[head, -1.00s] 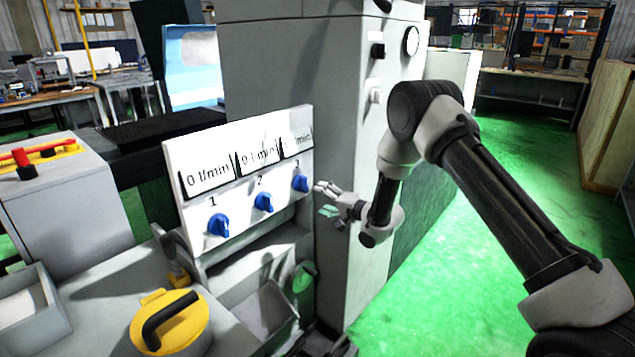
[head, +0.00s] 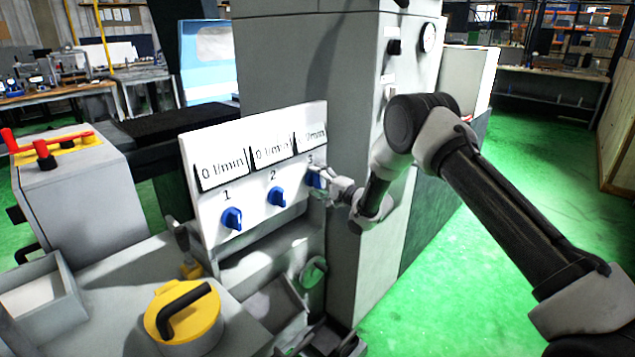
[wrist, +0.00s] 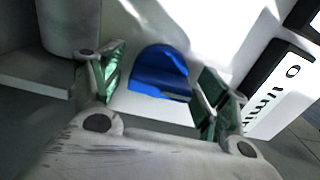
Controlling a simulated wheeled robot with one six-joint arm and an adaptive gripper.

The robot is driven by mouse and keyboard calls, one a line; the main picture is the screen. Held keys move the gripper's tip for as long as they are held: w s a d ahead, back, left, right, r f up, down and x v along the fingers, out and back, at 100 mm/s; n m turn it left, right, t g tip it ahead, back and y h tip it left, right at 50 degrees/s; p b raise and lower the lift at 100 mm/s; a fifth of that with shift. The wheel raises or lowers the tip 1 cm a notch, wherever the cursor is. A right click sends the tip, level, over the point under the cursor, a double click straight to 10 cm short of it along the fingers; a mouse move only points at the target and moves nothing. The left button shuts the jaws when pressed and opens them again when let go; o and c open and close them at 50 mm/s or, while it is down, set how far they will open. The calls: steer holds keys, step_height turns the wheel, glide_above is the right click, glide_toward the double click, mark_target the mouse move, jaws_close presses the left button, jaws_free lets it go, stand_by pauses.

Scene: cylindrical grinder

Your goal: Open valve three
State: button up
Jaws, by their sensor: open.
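Valve three is the blue knob (head: 316,178) under the label 3, at the right end of the white panel (head: 250,215). In the wrist view the blue knob (wrist: 160,72) lies between the two green-padded fingers of my gripper (wrist: 158,92), which are apart, with gaps on both sides. In the head view my gripper (head: 326,190) is at the knob and partly hides it. Valve one (head: 231,218) and valve two (head: 276,196) are blue knobs to the left. Displays one and two read 0 l/min; the third is too small to read.
A grey machine column (head: 350,150) stands just right of the panel. A yellow-lidded container (head: 183,315) with a black handle is in front of the panel. A grey box with a red lever (head: 62,143) is at the left. Green floor is free at the right.

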steer(key=c, duration=1)
